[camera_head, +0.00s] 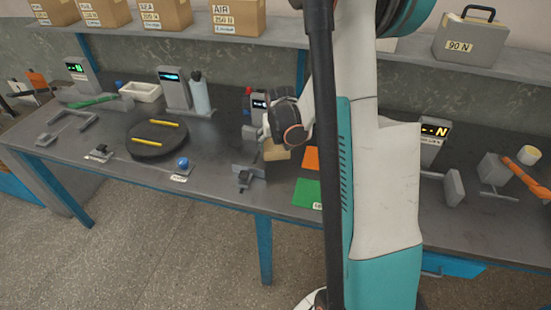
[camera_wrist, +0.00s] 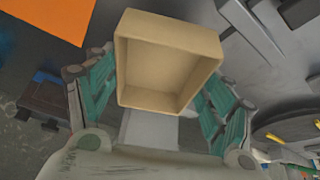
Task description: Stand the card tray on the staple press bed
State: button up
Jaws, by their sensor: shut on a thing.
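The card tray (camera_wrist: 168,62) is a tan open box. In the wrist view it sits between the green-padded fingers of my gripper (camera_wrist: 160,88), which is shut on it, and its hollow faces the camera. In the head view the tan tray (camera_head: 277,150) shows below my gripper (camera_head: 278,138), over the middle of the bench. Grey fixture parts (camera_head: 247,172) stand just left of the tray, near a small display unit (camera_head: 258,103); they may be the staple press. The press bed is not clearly seen, and I cannot tell whether the tray touches anything.
An orange mat (camera_head: 311,158) and a green mat (camera_head: 307,193) lie right of the tray. A dark turntable (camera_head: 157,138) with yellow bars is at left. A force gauge (camera_head: 435,130) and a grey fixture (camera_head: 453,187) stand at right. Boxes line the shelf above.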

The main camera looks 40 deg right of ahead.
jog(key=shift+f+b, duration=0.8)
jog(key=shift+f, duration=2.05)
jog(key=shift+f, duration=0.2)
jog(key=o, duration=1)
jog(key=shift+r, duration=0.1)
jog(key=shift+o, duration=0.2)
